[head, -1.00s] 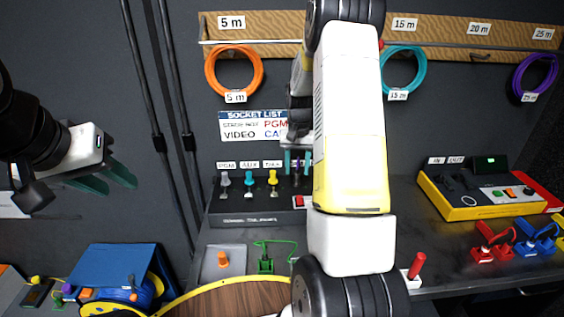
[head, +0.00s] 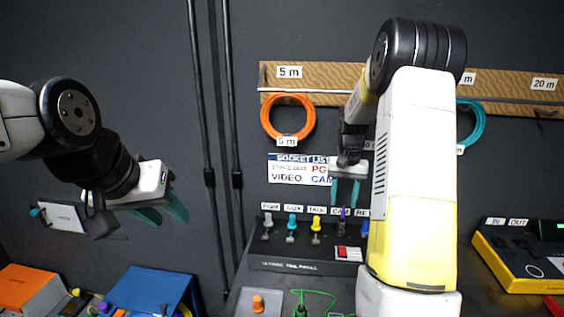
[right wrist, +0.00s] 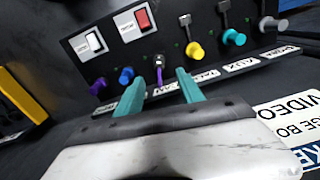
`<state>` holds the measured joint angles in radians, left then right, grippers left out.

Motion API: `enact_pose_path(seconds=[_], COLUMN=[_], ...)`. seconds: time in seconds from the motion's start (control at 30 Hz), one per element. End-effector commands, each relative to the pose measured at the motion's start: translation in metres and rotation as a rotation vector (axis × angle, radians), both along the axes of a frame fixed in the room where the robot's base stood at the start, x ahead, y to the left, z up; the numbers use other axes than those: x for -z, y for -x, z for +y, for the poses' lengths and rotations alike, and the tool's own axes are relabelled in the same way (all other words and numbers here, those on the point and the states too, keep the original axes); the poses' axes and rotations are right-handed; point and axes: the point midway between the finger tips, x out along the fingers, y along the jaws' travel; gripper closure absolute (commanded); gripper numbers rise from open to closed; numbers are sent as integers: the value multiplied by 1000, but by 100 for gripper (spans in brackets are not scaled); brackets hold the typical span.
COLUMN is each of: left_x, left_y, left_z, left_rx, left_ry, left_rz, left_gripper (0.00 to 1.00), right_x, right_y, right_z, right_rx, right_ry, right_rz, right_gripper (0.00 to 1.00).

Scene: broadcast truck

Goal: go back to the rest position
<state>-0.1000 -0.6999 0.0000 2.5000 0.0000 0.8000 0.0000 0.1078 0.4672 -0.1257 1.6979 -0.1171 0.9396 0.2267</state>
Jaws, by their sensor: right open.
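My left gripper (head: 169,219) is raised at the left in the head view, in front of the dark wall. Its teal fingers stand apart with nothing between them. My right gripper (head: 346,194) is in front of the socket panel (head: 300,266), partly hidden behind my own right arm. In the right wrist view its teal fingers (right wrist: 160,82) are spread, with a thin purple plug (right wrist: 160,75) in the panel seen beyond the gap. I cannot tell how far the fingertips are from it.
An orange cable coil (head: 266,116) and a teal coil (head: 476,128) hang from a wooden rail (head: 330,82). A yellow-edged box (head: 494,266) stands at the right. A blue box (head: 150,290) and an orange box (head: 28,284) are at lower left. Open space lies around my left gripper.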

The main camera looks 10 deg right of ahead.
Motion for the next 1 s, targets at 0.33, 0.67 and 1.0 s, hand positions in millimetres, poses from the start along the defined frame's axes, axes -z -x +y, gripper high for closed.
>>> enact_pose_path(seconds=[0.33, 0.67, 1.0], left_x=[0, 0, 0], left_y=[0, 0, 0], left_z=[0, 0, 0], left_rx=[0, 0, 0], left_ry=[0, 0, 0], left_rz=[0, 0, 0], left_gripper=[64, 64, 64], right_x=[-101, -161, -172], right_y=[63, 159, 246], right_z=[52, 102, 136], right_rx=[-118, -264, -394], right_ry=[-44, -72, -74], right_rz=[-179, -368, -534], right_gripper=[55, 55, 55])
